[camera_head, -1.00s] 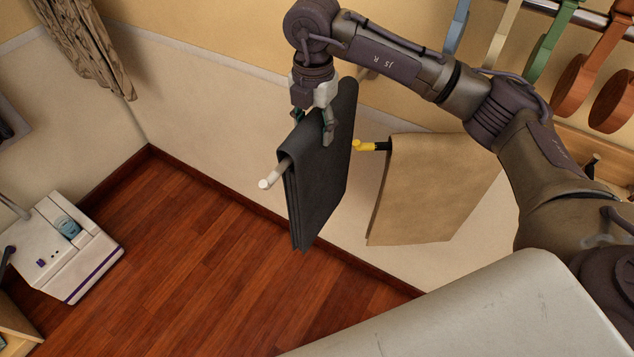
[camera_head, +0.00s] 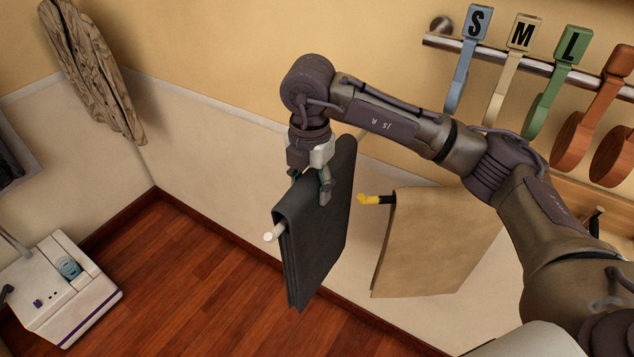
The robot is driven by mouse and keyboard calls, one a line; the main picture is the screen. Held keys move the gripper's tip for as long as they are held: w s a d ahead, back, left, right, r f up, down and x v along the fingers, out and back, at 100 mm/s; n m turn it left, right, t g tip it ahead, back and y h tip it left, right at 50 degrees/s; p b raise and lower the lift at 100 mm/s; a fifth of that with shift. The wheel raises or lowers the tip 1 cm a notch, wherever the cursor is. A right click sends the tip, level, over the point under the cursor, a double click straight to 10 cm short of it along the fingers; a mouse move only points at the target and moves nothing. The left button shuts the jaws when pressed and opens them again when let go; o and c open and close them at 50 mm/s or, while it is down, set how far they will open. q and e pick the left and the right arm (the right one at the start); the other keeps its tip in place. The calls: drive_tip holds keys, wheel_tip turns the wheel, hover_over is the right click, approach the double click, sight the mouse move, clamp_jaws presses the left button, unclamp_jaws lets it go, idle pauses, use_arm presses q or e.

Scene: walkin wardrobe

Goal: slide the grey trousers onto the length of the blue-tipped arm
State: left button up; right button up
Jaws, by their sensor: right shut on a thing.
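The dark grey trousers (camera_head: 315,235) hang folded over a rack arm with a white tip (camera_head: 268,237), which pokes out from the fold at their near left end. My right gripper (camera_head: 311,192) comes down from above and is shut on the top fold of the grey trousers. The rest of that arm is hidden inside the fold. I see no blue tip in this view. My left gripper is not in view.
Tan trousers (camera_head: 430,245) hang on a yellow-tipped arm (camera_head: 368,199) to the right. A white box-shaped machine (camera_head: 60,290) stands at lower left. The floor between is clear.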

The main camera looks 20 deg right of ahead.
drive_tip(key=s+a, duration=1)
drive_tip(key=a, duration=0.3)
drive_tip(key=s+a, duration=1)
drive_tip(key=a, duration=0.3)
drive_tip(key=shift+s, duration=0.2)
idle(0.9)
idle(0.4)
